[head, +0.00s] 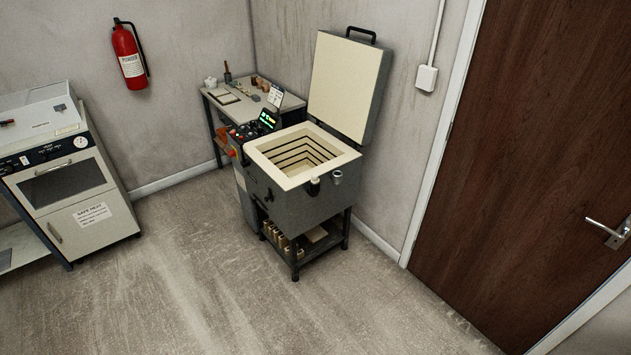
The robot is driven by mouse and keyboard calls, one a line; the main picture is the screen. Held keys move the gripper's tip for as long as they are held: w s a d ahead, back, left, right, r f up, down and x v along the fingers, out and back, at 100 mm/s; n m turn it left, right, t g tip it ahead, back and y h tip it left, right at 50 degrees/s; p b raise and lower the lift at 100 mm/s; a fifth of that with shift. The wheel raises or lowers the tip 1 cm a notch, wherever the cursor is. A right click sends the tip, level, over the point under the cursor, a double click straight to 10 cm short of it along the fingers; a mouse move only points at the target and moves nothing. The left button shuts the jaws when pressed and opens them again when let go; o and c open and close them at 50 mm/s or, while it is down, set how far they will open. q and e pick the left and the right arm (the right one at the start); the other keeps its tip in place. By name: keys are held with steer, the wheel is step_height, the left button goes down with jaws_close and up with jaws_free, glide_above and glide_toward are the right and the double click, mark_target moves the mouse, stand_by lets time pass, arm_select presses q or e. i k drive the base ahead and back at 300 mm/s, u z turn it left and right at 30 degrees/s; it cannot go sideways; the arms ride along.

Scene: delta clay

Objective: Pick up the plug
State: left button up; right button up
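A kiln (310,205) stands in the corner with its lid (345,82) raised and its pale stepped chamber open at the top. Two small pieces are at its right front side: a dark piece with a pale top (314,187) and a grey cylinder (337,178). Either could be the plug; they are too small to tell. Neither of my grippers is in view.
A wooden door (530,150) is at the right. A side table (228,105) with small items stands behind the kiln. Floor in front is clear. A low shelf (316,238) under the kiln holds several blocks.

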mark_target(314, 179)
steer(key=z, duration=0.6)
steer(key=i, duration=2.15)
steer(key=u, duration=0.7)
